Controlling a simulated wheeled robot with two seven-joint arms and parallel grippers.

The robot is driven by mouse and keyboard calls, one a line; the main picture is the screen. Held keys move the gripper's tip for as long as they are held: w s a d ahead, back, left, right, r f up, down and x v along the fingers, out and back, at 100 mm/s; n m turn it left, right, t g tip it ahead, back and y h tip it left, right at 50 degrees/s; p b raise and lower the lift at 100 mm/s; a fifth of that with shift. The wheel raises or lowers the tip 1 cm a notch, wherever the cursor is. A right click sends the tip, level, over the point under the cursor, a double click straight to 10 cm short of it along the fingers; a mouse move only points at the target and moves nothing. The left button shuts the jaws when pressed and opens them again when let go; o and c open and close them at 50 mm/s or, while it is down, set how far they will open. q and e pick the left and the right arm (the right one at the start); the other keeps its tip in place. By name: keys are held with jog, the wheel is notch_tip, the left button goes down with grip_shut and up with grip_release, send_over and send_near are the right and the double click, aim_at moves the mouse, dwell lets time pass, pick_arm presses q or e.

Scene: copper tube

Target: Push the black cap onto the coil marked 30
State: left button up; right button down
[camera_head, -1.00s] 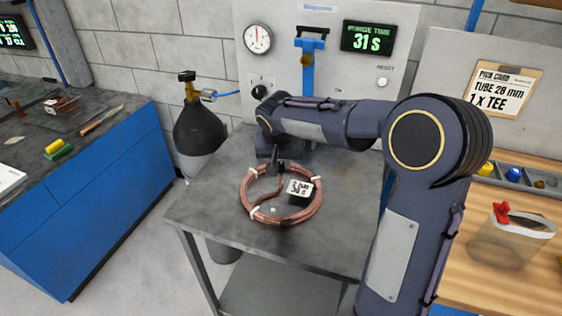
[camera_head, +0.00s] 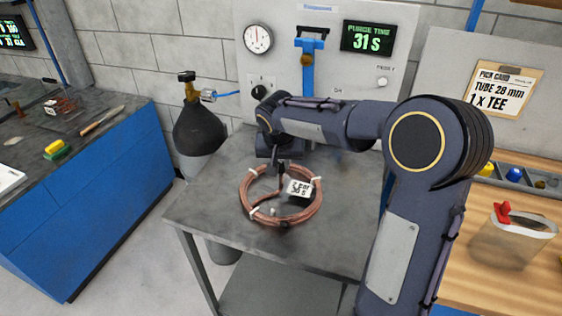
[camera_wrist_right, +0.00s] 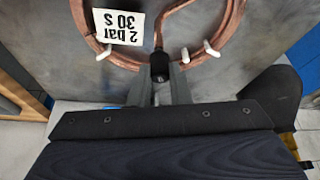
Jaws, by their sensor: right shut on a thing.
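A copper coil (camera_head: 318,205) lies on the grey metal table, bound with white ties. Its white tag (camera_head: 298,188) reads "2 bar 30 s" in the right wrist view (camera_wrist_right: 118,27). My right gripper (camera_wrist_right: 161,82) is shut on the black cap (camera_wrist_right: 159,66). The cap meets the coil's inner tube end (camera_wrist_right: 158,40); I cannot tell how far the tube goes into it. In the head view my right gripper (camera_head: 278,168) is small and dark, at the coil's far side. My left gripper is not in view.
A panel (camera_head: 330,50) with a gauge and a display reading 31 s stands behind the table (camera_head: 205,205). A black gas cylinder (camera_head: 199,128) stands at the table's left. A clear bin with a red clip (camera_head: 510,240) is on the wooden bench at right.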

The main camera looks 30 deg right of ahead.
aim_at(281, 170)
jog(key=shift+f+b, duration=1.65)
jog(key=shift+f, duration=0.2)
jog(key=c, duration=1.3)
grip_release()
jog(key=shift+o, duration=0.2)
jog(key=v, duration=0.8)
jog(key=shift+f, duration=0.1)
